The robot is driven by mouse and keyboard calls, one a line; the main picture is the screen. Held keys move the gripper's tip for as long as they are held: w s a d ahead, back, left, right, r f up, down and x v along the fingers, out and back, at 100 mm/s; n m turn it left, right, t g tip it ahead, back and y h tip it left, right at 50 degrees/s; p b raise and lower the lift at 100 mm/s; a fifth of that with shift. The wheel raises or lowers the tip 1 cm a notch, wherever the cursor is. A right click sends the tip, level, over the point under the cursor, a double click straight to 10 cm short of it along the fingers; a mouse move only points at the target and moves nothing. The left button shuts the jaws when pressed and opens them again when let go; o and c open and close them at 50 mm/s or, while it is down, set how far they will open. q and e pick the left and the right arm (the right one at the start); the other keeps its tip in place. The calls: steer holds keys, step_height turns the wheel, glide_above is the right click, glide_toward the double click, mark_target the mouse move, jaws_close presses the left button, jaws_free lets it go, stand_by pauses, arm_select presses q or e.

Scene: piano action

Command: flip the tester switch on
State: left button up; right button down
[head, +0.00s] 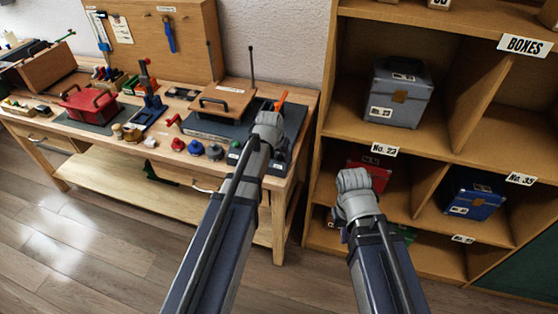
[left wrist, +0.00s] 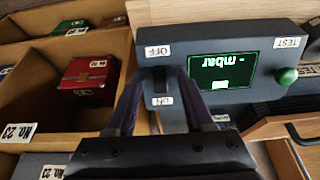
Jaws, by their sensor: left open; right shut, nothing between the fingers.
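The tester (left wrist: 217,36) is a dark grey box, upside down in the left wrist view. Its lit green display (left wrist: 222,72) reads "mbar" with a dash. Its black switch (left wrist: 160,80) sits between the OFF and ON labels; I cannot tell which way it is tipped. My left gripper (left wrist: 161,76) is open, its two fingers on either side of the switch. In the head view, my left gripper (head: 268,127) is over the right end of the bench and hides much of the tester. My right gripper (head: 354,183) is shut and empty in front of the shelf.
The bench (head: 150,185) holds a red toolbox (head: 90,105), several coloured knobs and a wooden-lidded unit (head: 222,98). The shelf (head: 325,125) to the right holds labelled boxes. A green knob (left wrist: 286,76) by the TEST label is on the tester's face.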

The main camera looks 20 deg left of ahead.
arm_select(q)
steer(key=shift+c, duration=0.3)
jaws_close()
stand_by(0.3)
